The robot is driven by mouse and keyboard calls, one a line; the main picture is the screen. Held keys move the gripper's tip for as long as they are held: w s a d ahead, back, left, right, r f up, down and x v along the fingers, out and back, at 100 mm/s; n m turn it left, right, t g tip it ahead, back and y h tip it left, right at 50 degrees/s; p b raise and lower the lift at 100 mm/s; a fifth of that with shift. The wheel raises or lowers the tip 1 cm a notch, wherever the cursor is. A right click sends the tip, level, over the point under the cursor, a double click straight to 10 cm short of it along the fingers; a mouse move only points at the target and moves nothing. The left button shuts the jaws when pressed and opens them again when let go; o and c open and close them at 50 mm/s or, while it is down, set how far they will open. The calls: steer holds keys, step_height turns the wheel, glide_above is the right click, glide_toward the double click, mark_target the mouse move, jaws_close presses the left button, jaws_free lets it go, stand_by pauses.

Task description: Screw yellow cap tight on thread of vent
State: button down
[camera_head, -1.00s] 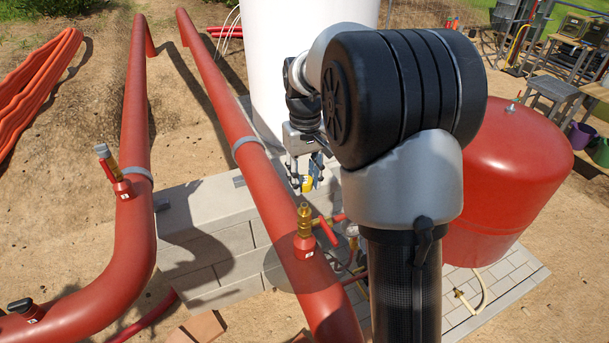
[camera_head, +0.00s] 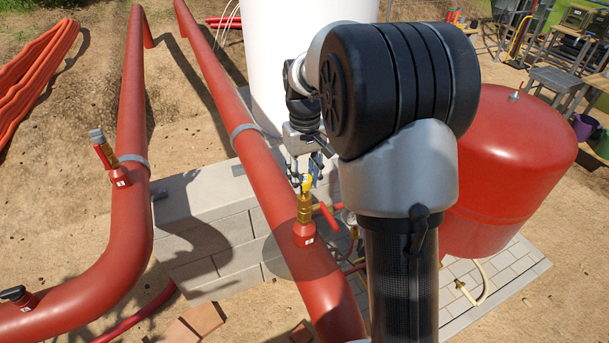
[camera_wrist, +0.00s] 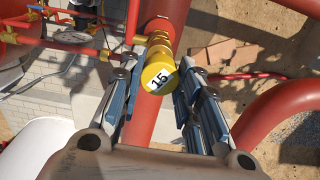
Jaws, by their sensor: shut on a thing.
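The yellow cap (camera_wrist: 160,78), labelled 15, sits between the fingers of my gripper (camera_wrist: 158,88) in the wrist view, gripped from both sides. In the head view the cap (camera_head: 307,183) shows just under my gripper (camera_head: 308,174), at the top of the brass vent (camera_head: 304,209). The vent stands upright on a red pipe. In the wrist view the vent's ringed brass body (camera_wrist: 160,42) shows just beyond the cap. The cap hides the vent's thread, so I cannot tell how far it is seated.
A red-handled valve (camera_head: 325,217) is close to the vent's right. A second red pipe (camera_head: 135,200) with its own fitting (camera_head: 110,160) runs at left. A red tank (camera_head: 515,150) stands at right and a white tank (camera_head: 295,50) behind. Grey blocks (camera_head: 205,220) lie below.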

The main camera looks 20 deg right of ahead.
steer(key=shift+f, duration=0.2)
steer(key=shift+f+b, duration=0.8)
steer(key=shift+f, duration=0.2)
steer(key=m, duration=0.4)
steer(key=shift+m+p, duration=0.35)
steer(key=shift+m, duration=0.05)
steer(key=m, duration=0.3)
steer(key=shift+f, duration=0.1)
